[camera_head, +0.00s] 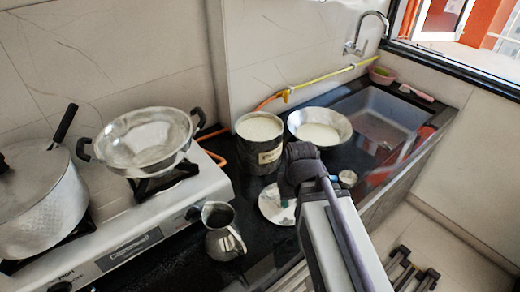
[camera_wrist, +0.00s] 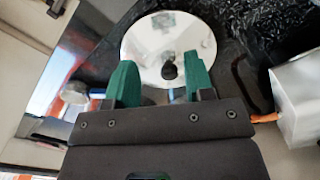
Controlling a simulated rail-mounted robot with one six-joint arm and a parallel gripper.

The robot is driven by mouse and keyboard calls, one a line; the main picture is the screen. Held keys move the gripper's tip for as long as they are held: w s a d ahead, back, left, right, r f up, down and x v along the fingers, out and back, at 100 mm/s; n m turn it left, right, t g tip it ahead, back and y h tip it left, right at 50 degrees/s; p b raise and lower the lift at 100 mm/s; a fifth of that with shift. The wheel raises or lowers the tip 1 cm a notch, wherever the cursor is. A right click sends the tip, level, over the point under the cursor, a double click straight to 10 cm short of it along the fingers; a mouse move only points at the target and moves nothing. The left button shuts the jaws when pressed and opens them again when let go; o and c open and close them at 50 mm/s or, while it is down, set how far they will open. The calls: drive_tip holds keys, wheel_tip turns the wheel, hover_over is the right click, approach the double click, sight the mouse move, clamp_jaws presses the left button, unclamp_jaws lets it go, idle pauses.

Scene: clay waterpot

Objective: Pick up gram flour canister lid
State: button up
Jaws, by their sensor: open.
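The lid is a round, shiny metal disc (camera_head: 270,208) with a black knob. It lies flat on the black counter in front of the canister. In the wrist view the lid (camera_wrist: 150,40) fills the upper middle, with its knob near the lower rim between my green fingers. My gripper (camera_wrist: 160,65) is open and empty above the lid, one finger to each side of the knob. Whether the fingers touch the lid I cannot tell. In the head view my arm hides part of the lid and most of the gripper. The dark canister (camera_head: 270,157) stands uncovered, filled with pale flour.
A metal pitcher (camera_head: 223,235) stands left of the lid. The stove (camera_head: 150,220) holds a pan (camera_head: 145,140) and a pot (camera_head: 40,200). A sink (camera_head: 385,120) lies at the right.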

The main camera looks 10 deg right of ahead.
drive_tip(key=shift+o, duration=1.3)
drive_tip(key=w+r+m+p, duration=0.3)
drive_tip(key=w+m, duration=0.5)
drive_tip(key=m, duration=0.4)
wheel_tip(320, 180, down, 12)
drive_tip(key=b, duration=1.1)
drive_tip(key=shift+s+a+r, duration=0.1)
drive_tip(key=shift+r, duration=0.35)
drive_tip(key=c, duration=1.1)
